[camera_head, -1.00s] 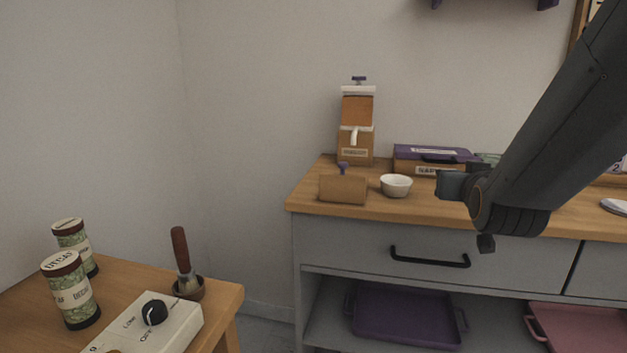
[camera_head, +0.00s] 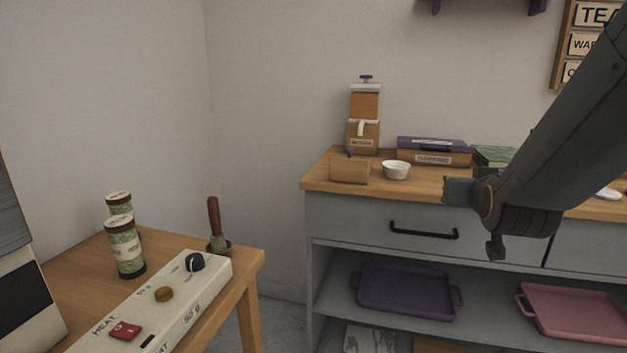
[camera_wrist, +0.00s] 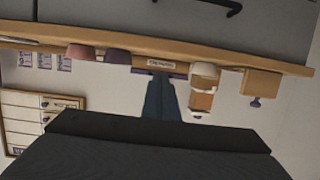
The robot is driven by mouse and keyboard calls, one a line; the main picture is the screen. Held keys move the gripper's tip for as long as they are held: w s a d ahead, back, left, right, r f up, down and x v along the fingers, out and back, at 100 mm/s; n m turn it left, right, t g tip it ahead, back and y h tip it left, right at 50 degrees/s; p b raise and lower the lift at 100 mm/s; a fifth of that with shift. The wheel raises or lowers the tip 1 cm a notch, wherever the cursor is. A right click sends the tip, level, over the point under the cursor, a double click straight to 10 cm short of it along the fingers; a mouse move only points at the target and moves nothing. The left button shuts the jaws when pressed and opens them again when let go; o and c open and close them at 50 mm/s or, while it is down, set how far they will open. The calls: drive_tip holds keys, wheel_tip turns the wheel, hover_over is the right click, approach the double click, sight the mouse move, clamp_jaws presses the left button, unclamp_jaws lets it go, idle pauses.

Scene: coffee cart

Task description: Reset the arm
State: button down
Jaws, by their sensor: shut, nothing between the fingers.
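My arm comes in from the right side of the head view, and my gripper (camera_head: 456,191) points left in front of the drawer unit's top edge. Its fingers (camera_wrist: 161,96) are together in the wrist view, with nothing between them. The wrist view is upside down and shows the counter edge, the white bowl and the wooden box beyond the fingers.
The wooden counter (camera_head: 320,185) holds a dispenser (camera_head: 363,135), a small wooden box (camera_head: 350,171), a white bowl (camera_head: 396,170) and a purple-lidded box (camera_head: 433,146). Trays (camera_head: 405,308) sit on the shelf below. A side table (camera_head: 75,280) with canisters and a scale stands left.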

drive_tip(key=s+a+f+n+g+y, duration=0.2)
drive_tip(key=s+a+f+g, duration=0.45)
drive_tip(key=s+a, duration=0.3)
drive_tip(key=s+a+f+n+g+y, duration=0.25)
drive_tip(key=s+a+f+g, duration=0.25)
drive_tip(key=s+a+f, duration=0.35)
drive_tip(key=s+a+r+n+g, duration=0.1)
drive_tip(key=s+a+r+g, duration=0.2)
drive_tip(key=s, duration=0.6)
drive_tip(key=d+r+m+p, duration=0.2)
drive_tip(key=d+r+p, duration=0.6)
drive_tip(key=p, duration=0.9)
drive_tip(key=shift+d+r+m+h+p, duration=0.3)
drive_tip(key=shift+d+m+h+p, duration=0.05)
drive_tip(key=shift+h, duration=0.1)
drive_tip(key=shift+w, duration=0.1)
